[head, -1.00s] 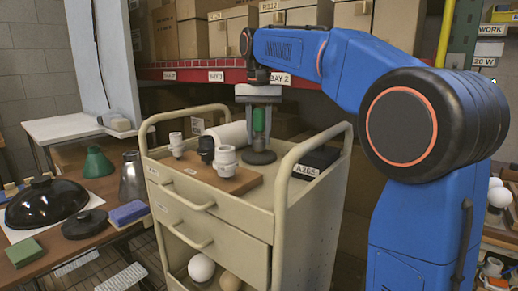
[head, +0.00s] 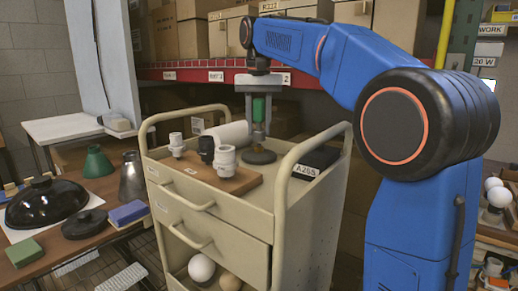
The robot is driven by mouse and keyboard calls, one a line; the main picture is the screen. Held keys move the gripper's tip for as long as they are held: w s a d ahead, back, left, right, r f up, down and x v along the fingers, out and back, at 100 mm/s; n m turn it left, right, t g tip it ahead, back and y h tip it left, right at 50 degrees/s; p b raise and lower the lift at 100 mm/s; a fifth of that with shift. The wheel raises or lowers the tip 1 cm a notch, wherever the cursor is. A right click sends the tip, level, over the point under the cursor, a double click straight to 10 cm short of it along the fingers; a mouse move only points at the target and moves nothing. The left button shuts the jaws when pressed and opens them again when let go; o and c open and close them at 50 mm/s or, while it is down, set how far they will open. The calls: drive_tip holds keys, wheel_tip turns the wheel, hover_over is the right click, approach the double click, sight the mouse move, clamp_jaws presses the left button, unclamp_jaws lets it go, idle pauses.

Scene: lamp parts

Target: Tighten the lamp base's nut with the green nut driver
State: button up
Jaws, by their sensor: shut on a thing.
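The green nut driver (head: 258,108) is upright, with its green handle between the fingers of my gripper (head: 258,122). My gripper is shut on it, above the top of the cart. The lamp base (head: 259,156), a dark round disc, lies flat on the cart top right below the driver. The driver's lower end and the nut are too small to make out, so I cannot tell whether they touch.
The beige cart (head: 238,205) has raised handle rails on both sides. A wooden board (head: 222,184) with white and black sockets lies left of the base. A black box labelled A265 (head: 316,163) is to the right. A side table at left holds lampshades.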

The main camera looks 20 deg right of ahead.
sight(259, 111)
drive_tip(key=shift+r, duration=2)
